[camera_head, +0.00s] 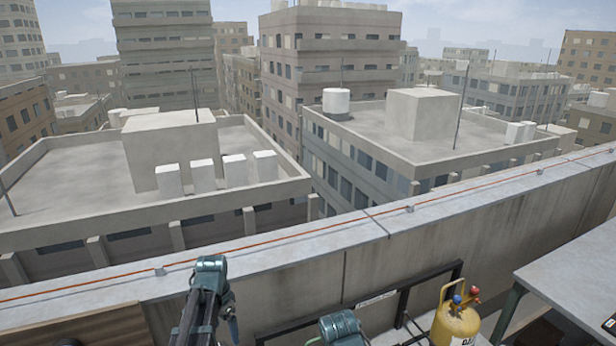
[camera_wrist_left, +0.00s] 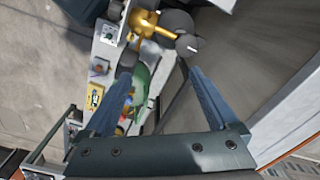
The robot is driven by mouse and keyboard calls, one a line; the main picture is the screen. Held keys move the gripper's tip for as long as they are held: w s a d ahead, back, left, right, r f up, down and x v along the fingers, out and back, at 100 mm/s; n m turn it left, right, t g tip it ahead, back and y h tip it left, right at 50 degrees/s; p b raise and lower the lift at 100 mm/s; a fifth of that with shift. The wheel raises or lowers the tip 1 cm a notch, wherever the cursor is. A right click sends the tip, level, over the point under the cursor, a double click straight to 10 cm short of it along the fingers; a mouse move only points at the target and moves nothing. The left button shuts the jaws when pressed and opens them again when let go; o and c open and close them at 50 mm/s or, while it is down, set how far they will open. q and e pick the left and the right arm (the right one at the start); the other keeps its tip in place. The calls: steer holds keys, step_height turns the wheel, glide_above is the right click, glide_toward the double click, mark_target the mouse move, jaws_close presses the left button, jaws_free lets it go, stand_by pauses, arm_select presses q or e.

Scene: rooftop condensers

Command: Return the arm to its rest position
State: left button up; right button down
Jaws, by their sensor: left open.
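My left gripper (camera_wrist_left: 158,68) is open in the left wrist view, its two blue-grey fingers spread wide with nothing held between them. Beyond the fingers lies a cluttered surface, partly covered by the near finger. In the head view my left arm (camera_head: 203,300) rises from the bottom edge, bent at a teal joint near the parapet; its jaws do not show clearly there. My right gripper is not visible.
A concrete parapet (camera_head: 280,278) with an orange line along its top runs across the front. A yellow gas cylinder (camera_head: 455,324) and a grey tabletop (camera_head: 577,278) stand at the right. The left wrist view shows a brass fitting with dark round parts (camera_wrist_left: 175,24) beyond the fingers.

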arm_select(q)
steer(key=s+d+n, duration=0.7)
steer(key=s+d, duration=0.2)
steer(key=s, duration=0.2)
steer(key=s+d+f+m+b, duration=0.2)
steer(key=d+f+b, duration=0.3)
steer(key=f+b, duration=0.3)
steer(key=s+d+f+m+y+b, duration=0.1)
steer(key=s+d+f+b, duration=0.2)
steer(key=d+f+b, duration=0.2)
step_height(320, 180, down, 4)
steer(key=b, duration=0.4)
steer(key=shift+s+d+r+m, duration=0.15)
steer(key=shift+s+d+m, duration=0.05)
steer(key=shift+d+m, duration=0.2)
